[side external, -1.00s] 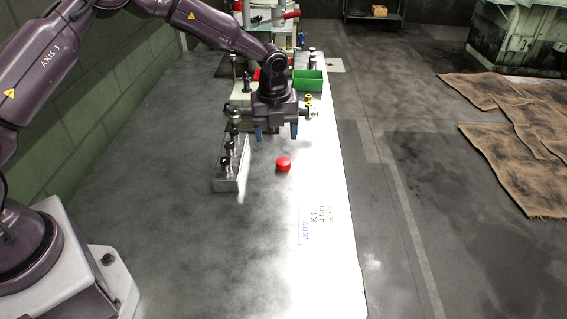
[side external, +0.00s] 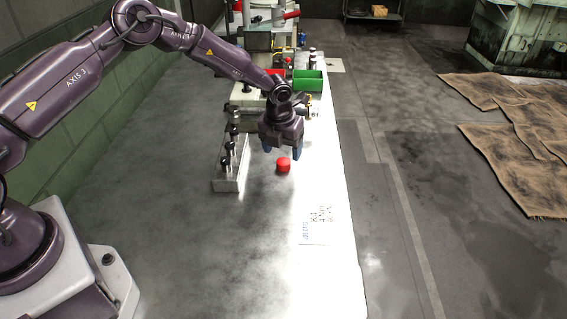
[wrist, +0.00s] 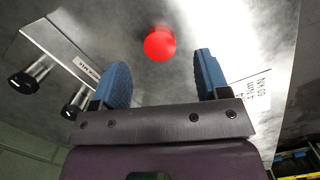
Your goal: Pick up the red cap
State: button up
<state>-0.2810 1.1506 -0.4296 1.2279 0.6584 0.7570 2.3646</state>
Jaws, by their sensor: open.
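The red cap (side external: 283,165) stands on the table, close to its right edge and right of the metal rack. In the wrist view the red cap (wrist: 159,44) shows beyond and roughly between the two blue fingertips. My gripper (side external: 282,153) is above and just behind the cap in the side view, pointing down. Its blue fingers (wrist: 162,72) are spread apart with nothing between them. The cap appears free of both fingers; the exact height of the fingers above it is hard to judge.
The metal rack (side external: 232,177) with several black-topped pins stands left of the cap. A green bin (side external: 309,82) and a red bin (side external: 274,74) sit farther back. A printed label (side external: 316,226) lies on the table in front. The table's left front is clear.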

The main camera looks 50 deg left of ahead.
aim_at(283, 161)
jog(key=f, duration=0.4)
jog(key=shift+w+a+f, duration=0.15)
jog(key=shift+w, duration=0.05)
jog(key=c, duration=1)
